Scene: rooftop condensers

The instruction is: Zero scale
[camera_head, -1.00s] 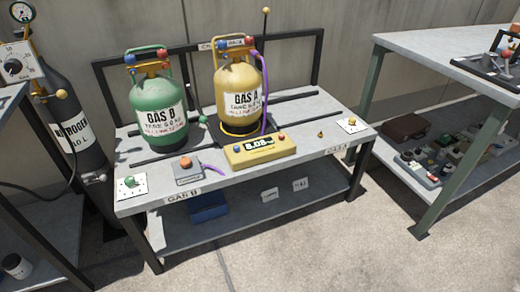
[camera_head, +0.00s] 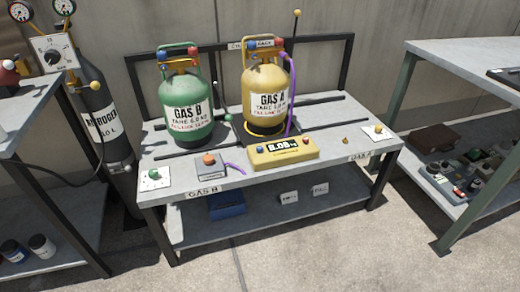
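The scale's yellow readout box (camera_head: 284,152) sits at the front of the grey bench. Its display shows digits that look like 8.08, with a blue button on its left and a red one on its right. The green GAS B cylinder (camera_head: 187,104) stands upright to the left. My gripper is not in view.
A grey box with an orange knob (camera_head: 209,161) and white plates at both front corners (camera_head: 154,178) lie on the bench. A black nitrogen cylinder (camera_head: 103,120) stands left. Another table (camera_head: 475,62) is at right. The concrete floor in front (camera_head: 320,250) is clear.

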